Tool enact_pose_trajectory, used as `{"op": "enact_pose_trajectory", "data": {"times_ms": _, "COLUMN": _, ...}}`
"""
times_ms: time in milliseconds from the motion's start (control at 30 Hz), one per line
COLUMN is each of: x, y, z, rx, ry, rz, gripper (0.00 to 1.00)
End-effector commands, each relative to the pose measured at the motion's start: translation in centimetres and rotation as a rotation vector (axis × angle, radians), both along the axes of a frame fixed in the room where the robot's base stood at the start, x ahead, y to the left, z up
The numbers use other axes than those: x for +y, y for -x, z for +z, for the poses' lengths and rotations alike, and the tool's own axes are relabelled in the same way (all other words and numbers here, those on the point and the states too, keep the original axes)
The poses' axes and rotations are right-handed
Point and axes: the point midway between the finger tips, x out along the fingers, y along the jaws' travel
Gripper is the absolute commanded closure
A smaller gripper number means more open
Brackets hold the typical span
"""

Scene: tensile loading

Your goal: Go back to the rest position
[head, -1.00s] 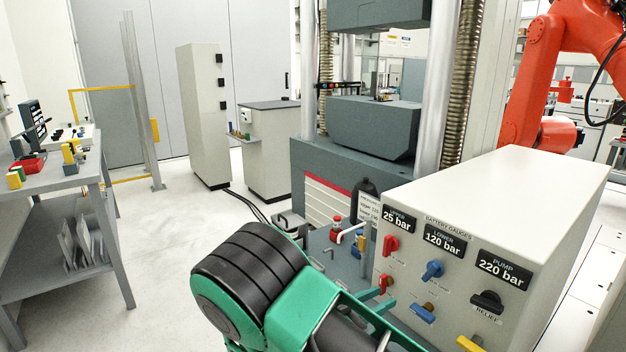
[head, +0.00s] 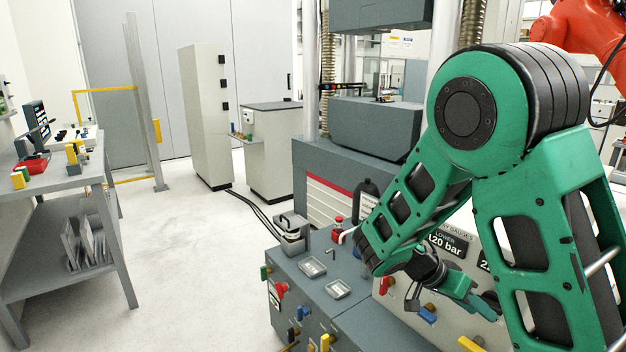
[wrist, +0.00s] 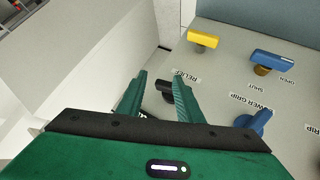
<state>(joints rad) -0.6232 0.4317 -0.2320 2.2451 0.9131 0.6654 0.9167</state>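My green arm (head: 540,220) is folded up at the right in the head view. My gripper (head: 478,303) hangs low in front of the grey gauge panel (head: 405,290). In the wrist view my gripper (wrist: 159,78) has its two fingers apart with nothing clamped between them. A black relief knob (wrist: 164,87) shows between the fingers, and I cannot tell how near it is. The RELIEF label (wrist: 186,76) is just beyond the fingertips. My arm hides much of the panel in the head view.
A yellow handle (wrist: 203,38), a blue handle (wrist: 272,58) and a blue knob (wrist: 262,120) stick out of the panel. A low bench (head: 320,300) with small trays stands left of my gripper. The testing machine (head: 375,125) is behind. Open floor (head: 190,270) lies left.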

Motion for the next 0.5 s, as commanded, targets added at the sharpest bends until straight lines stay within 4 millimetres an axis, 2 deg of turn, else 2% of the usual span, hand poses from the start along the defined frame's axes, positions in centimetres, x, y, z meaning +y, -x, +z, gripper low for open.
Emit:
{"op": "enact_pose_trajectory", "data": {"times_ms": 33, "x": -1.1, "y": 1.0, "z": 0.5, "rx": 0.023, "ry": -0.044, "rz": -0.015, "gripper": 0.67}}
{"op": "enact_pose_trajectory", "data": {"times_ms": 200, "x": -3.5, "y": 4.2, "z": 1.5, "rx": 0.104, "ry": -0.190, "rz": -0.023, "gripper": 0.67}}
{"op": "enact_pose_trajectory", "data": {"times_ms": 500, "x": -5.9, "y": 10.3, "z": 3.5, "rx": 0.191, "ry": -0.444, "rz": 0.024, "gripper": 0.67}}
